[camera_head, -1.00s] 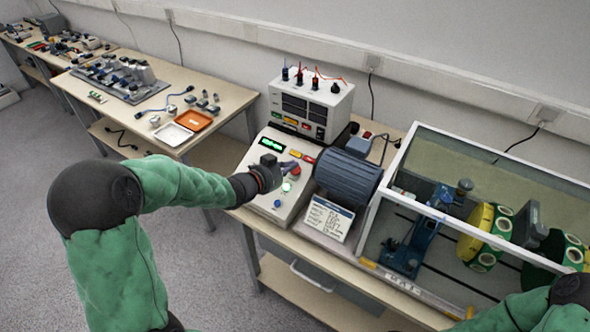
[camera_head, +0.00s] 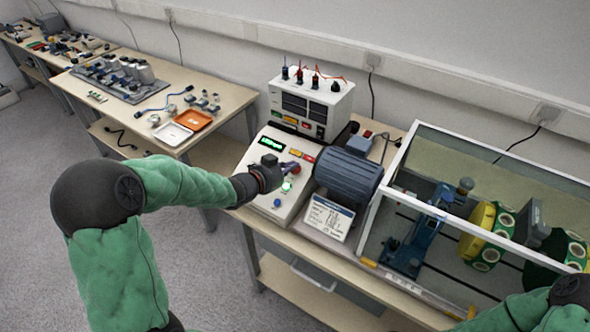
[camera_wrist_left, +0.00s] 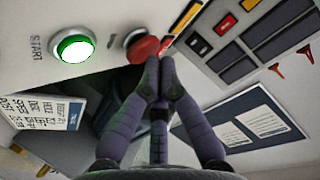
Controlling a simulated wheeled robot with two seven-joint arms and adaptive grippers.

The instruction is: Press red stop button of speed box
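The speed box (camera_head: 259,190) is a pale sloped console with a green display (camera_head: 271,143). Its red stop button (camera_head: 295,170) is a round knob on the sloped face. It also shows in the wrist view (camera_wrist_left: 140,47), beside the lit green START button (camera_wrist_left: 74,46). My left gripper (camera_head: 291,165) is over the box face. Its fingers (camera_wrist_left: 157,76) are shut with nothing between them, tips together. In the wrist view the tips overlap the red knob's lower right edge; I cannot tell whether they touch it. My right gripper is out of view.
A blue motor (camera_head: 347,178) stands right of the box, with a white card (camera_head: 327,218) in front. A power unit (camera_head: 310,104) stands behind. A clear-walled enclosure (camera_head: 384,205) with a rotor rig fills the right side of the bench.

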